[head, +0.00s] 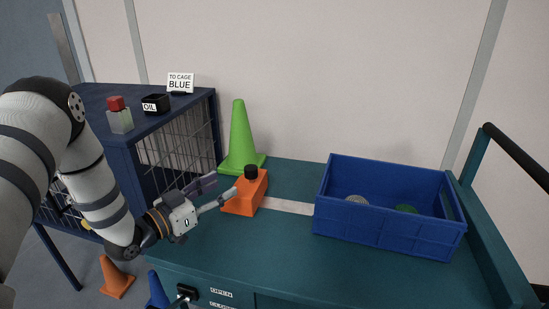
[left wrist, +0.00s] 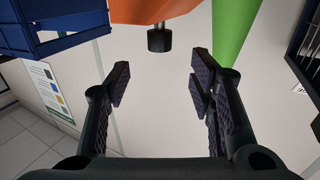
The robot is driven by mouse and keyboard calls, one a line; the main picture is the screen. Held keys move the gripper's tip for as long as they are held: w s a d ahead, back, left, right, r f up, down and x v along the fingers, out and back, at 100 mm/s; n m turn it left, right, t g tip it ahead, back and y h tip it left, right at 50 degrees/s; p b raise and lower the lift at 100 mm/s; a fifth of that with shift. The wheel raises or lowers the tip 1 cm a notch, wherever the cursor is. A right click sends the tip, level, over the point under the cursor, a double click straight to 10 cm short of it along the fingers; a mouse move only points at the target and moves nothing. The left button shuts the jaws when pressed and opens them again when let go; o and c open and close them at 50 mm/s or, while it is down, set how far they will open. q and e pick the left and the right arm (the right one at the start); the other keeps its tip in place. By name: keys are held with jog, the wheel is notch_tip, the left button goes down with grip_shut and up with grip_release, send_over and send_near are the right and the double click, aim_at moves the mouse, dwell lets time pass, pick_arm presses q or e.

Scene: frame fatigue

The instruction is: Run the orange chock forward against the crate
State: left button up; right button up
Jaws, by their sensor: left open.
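The orange chock (head: 243,200) is a wedge-like block with a black knob (head: 251,172) on top. It sits on the teal bench top, left of the blue crate (head: 388,226), with a gap between them. My left gripper (head: 222,187) is open and empty beside the chock's left side, one finger close to it; I cannot tell whether they touch. In the left wrist view the chock (left wrist: 150,10) and its knob (left wrist: 159,39) are at the top, beyond the open fingers (left wrist: 160,82). The crate (left wrist: 85,22) is at upper left there. My right gripper is not in view.
A pale strip (head: 287,205) runs along the bench between chock and crate, and that stretch is clear. A green cone (head: 240,140) stands behind the chock.

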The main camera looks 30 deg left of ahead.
aim_at(246, 172)
pick_arm(q)
jog(key=shift+w, duration=0.2)
jog(key=b+x, duration=0.1)
jog(key=x, duration=0.9)
jog(key=shift+d+b, duration=0.1)
jog(key=shift+b, duration=0.3)
jog(key=shift+w+r, duration=0.1)
jog(key=shift+w, duration=0.2)
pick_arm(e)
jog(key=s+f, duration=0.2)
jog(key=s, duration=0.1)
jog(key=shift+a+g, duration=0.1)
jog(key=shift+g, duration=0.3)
